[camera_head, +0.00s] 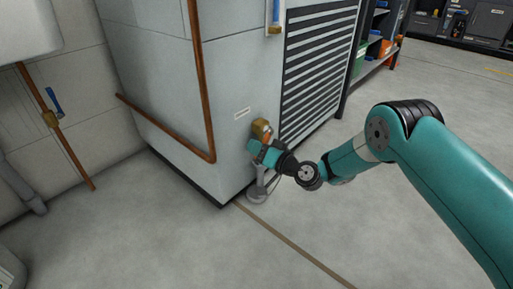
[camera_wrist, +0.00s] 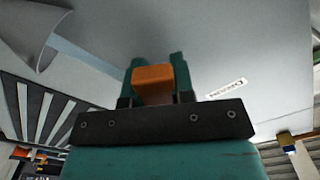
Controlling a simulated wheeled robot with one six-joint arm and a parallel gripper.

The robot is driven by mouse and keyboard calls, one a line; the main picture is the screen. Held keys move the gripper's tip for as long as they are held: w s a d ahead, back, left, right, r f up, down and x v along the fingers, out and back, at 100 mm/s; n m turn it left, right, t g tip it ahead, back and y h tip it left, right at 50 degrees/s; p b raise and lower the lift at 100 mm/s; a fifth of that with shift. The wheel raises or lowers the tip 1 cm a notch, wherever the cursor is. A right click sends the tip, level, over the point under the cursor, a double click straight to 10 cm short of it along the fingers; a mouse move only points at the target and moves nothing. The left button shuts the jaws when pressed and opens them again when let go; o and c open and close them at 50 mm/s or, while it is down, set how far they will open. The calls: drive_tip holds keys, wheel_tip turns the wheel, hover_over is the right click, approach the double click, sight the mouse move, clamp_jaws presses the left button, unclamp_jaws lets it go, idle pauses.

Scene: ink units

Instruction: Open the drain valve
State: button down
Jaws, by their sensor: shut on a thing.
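The drain valve shows as a brass body (camera_head: 261,128) low on the side of the big grey cabinet, near its front corner, below a small white label (camera_head: 242,113). My gripper (camera_head: 257,149) is at the valve in the head view and hides part of it. In the wrist view, my gripper (camera_wrist: 155,75) has its two teal fingers on either side of an orange handle (camera_wrist: 153,85) and is shut on it. The label (camera_wrist: 226,88) also shows there, to the right. How far the handle is turned cannot be told.
A grey drain fitting (camera_head: 258,192) stands at the floor below my gripper. A copper pipe (camera_head: 206,100) runs down the cabinet (camera_head: 240,75) to the left. The louvred panel (camera_head: 318,60) is on the right. A shelf (camera_head: 375,60) stands behind. The floor in front is clear.

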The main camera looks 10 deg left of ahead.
drive_tip(key=shift+f, duration=0.15)
idle(0.3)
drive_tip(key=c, duration=1)
unclamp_jaws()
drive_tip(key=shift+o, duration=0.2)
drive_tip(key=p+v, duration=1.7)
drive_tip(key=p, duration=0.8)
drive_tip(key=shift+s+d, duration=0.15)
drive_tip(key=shift+d, duration=0.05)
